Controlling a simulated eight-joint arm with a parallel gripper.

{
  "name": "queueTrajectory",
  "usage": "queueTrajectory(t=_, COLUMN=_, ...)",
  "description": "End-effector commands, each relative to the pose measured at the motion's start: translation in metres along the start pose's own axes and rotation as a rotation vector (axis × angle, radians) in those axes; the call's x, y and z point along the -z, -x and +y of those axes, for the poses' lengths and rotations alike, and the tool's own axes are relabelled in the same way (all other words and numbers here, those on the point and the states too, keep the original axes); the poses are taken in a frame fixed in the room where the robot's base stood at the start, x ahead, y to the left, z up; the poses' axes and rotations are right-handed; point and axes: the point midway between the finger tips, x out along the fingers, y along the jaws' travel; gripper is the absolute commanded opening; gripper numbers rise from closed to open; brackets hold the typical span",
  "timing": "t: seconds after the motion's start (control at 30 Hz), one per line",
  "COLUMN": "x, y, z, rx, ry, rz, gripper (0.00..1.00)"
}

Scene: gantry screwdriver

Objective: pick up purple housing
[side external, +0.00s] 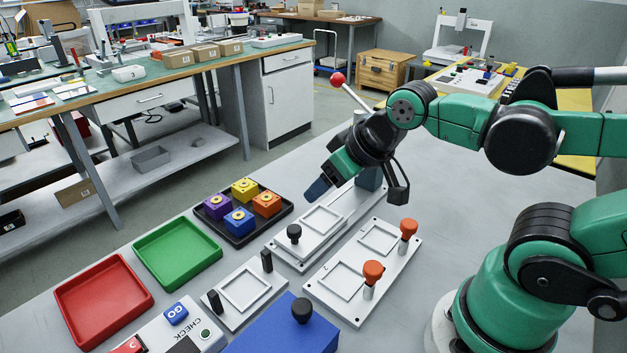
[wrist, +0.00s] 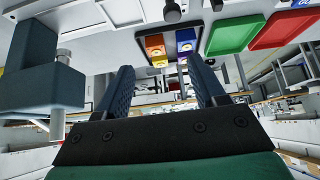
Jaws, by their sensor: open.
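The purple housing (side external: 217,206) sits in a black tray (side external: 252,236) in the side external view, at the tray's left corner. A yellow housing (side external: 245,189), an orange housing (side external: 267,203) and a blue housing (side external: 239,221) share the tray. My gripper (side external: 318,189) is in the air to the right of the tray, apart from the housings. In the wrist view my gripper (wrist: 161,68) shows two spread fingers with nothing between them. The orange housing (wrist: 155,41) and yellow housing (wrist: 159,61) show beyond the fingers there; the purple housing is not clear in that view.
A green tray (side external: 177,250) and a red tray (side external: 104,302) lie left of the black tray. White fixture plates (side external: 362,270) with orange and black knobs stand below my gripper. A blue block (side external: 285,330) and a CHECK box (side external: 180,335) are at the front.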

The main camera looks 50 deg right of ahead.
Motion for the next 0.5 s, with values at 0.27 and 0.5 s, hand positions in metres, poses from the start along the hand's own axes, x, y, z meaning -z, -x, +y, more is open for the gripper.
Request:
queueTrajectory(t=0.27, x=0.029, y=-0.004, z=-0.004, rx=0.004, ry=0.001, rz=-0.028, gripper=0.63)
queueTrajectory(t=0.5, x=0.088, y=-0.040, z=-0.016, rx=0.009, ry=0.001, rz=-0.098, gripper=0.63)
